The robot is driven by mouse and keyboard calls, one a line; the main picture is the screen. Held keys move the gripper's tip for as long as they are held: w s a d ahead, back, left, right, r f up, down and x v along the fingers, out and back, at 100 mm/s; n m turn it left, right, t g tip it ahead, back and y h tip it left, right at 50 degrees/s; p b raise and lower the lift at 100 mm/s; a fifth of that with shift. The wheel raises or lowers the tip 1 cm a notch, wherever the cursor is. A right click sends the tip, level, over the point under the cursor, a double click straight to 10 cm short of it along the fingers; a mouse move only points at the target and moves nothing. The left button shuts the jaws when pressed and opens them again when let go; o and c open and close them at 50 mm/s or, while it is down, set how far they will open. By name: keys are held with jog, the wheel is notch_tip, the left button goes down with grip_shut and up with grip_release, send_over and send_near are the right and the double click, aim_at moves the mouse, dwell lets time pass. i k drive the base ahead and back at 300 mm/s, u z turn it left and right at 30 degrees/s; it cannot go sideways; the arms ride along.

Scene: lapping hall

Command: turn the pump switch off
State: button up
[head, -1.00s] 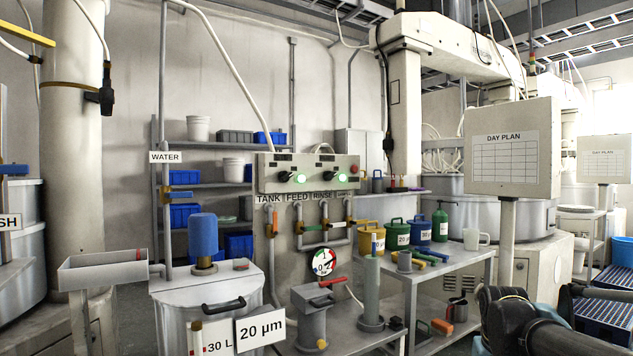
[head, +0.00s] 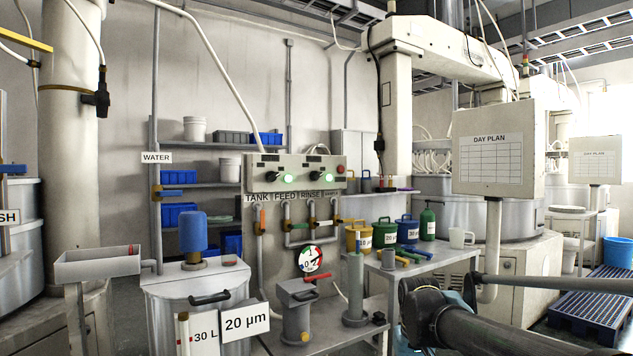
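A grey control panel (head: 296,174) hangs on the wall side at the middle of the head view. It carries two dark switch knobs, a left one (head: 272,176) and a right one (head: 304,177). A green lamp (head: 289,178) glows beside the left knob and another green lamp (head: 321,177) glows beside the right one. A red button sits at the panel's right end. Any labels at the knobs are too small to read, so I cannot tell which is the pump switch. My dark arm shows at the lower right, well away from the panel.
Below the panel are pipes with coloured valve handles and a round gauge (head: 310,258). A lidded tank (head: 200,300) with a blue motor stands in front to the left. A bench (head: 435,262) with coloured cans and a day plan board (head: 494,150) are at the right.

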aim_at(315, 175)
jog(key=u, duration=0.05)
jog(key=i, duration=1)
jog(key=z, duration=0.05)
